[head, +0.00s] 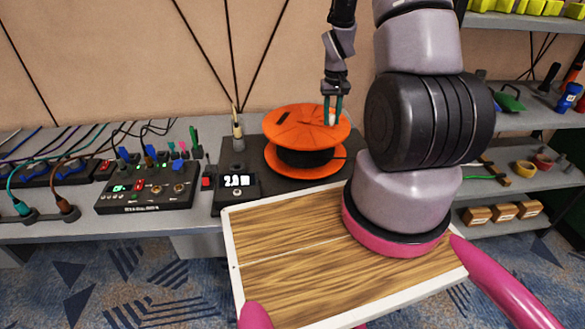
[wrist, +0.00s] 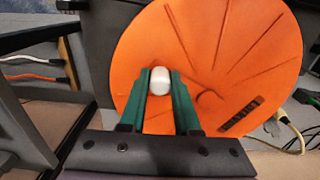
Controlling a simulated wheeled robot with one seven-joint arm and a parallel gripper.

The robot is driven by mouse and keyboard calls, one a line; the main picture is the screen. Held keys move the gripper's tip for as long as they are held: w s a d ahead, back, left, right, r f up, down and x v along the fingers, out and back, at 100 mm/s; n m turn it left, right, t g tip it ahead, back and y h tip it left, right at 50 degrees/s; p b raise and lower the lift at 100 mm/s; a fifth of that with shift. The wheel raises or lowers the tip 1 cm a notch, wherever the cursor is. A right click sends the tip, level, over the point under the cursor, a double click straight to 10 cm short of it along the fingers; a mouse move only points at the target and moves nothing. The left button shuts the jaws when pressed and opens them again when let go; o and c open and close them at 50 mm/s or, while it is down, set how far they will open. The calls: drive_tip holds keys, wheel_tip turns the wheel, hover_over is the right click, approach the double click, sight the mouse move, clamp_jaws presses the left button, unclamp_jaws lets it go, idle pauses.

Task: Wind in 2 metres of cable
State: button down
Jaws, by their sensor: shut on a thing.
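An orange cable reel (head: 303,128) lies flat on a dark base (head: 240,158) on the grey bench, with black cable wound between its two discs. A white handle knob (head: 332,117) stands near the right rim of the top disc. My gripper (head: 332,108) points down and is shut on the knob. In the wrist view the green fingers (wrist: 160,88) sit on both sides of the white knob (wrist: 160,78), above the orange disc (wrist: 240,50). A small display (head: 237,181) in front of the reel reads about 2.0 m; the digits are small.
A black control box (head: 148,190) with lights and plugs stands left of the reel, with several coloured cables beyond it. A pale cable connector (head: 238,130) stands upright left of the reel. Shelves (head: 530,120) with tools and tape rolls are on the right. My wooden tray is in front.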

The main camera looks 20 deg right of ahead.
drive_tip(key=shift+s+a, duration=0.55)
drive_tip(key=shift+s, duration=0.05)
drive_tip(key=c, duration=1)
unclamp_jaws()
drive_tip(key=shift+s+a, duration=0.2)
drive_tip(key=shift+a, duration=0.05)
drive_tip(key=o, duration=0.4)
drive_tip(key=shift+d, duration=0.1)
drive_tip(key=shift+o, duration=0.2)
drive_tip(key=shift+w, duration=0.1)
drive_tip(key=shift+r, duration=0.1)
wheel_tip(320, 180, up, 7)
